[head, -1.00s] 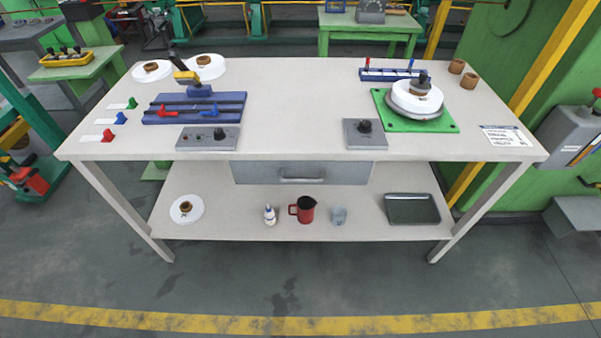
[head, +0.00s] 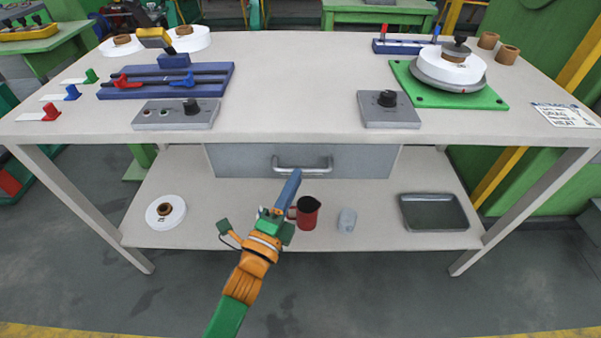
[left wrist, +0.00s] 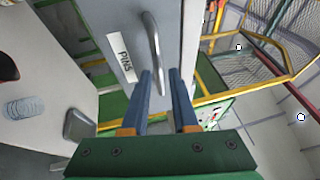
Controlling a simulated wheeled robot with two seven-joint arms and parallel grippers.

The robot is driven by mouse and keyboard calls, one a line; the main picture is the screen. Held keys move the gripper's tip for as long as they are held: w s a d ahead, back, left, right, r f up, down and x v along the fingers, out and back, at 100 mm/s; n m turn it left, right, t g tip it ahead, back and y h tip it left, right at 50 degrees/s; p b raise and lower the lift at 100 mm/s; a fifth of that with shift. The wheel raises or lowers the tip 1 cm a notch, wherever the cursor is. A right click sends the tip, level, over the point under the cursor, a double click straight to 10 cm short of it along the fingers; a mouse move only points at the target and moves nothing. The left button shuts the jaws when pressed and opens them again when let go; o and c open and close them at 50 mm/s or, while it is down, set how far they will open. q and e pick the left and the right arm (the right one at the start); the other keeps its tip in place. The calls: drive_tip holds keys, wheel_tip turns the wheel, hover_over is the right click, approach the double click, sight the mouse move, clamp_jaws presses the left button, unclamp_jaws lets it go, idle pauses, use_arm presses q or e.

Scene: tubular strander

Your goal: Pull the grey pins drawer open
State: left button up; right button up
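The grey pins drawer (head: 240,160) is set under the tabletop and looks shut. Its bar handle (head: 302,168) is silver. In the left wrist view the drawer front (left wrist: 118,30) carries a white "PINS" label (left wrist: 121,58), and the handle (left wrist: 154,50) stands just ahead of the fingers. My left gripper (head: 295,175) is below and in front of the handle in the head view. In the left wrist view its two blue fingers (left wrist: 163,85) are apart with a gap between them, and nothing is held. Whether the handle is between the fingertips is hard to tell. My right gripper is not in view.
The lower shelf holds a red jug (head: 307,213), a clear cup (head: 347,220), a grey tray (head: 433,228) and a white spool (head: 165,212). The tabletop (head: 300,85) above holds a blue fixture, control boxes and a green plate (head: 480,99). Floor in front is clear.

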use_arm(q)
drive_tip(key=x, duration=0.4)
drive_tip(key=shift+w+f, duration=0.1)
clamp_jaws()
idle(1.3)
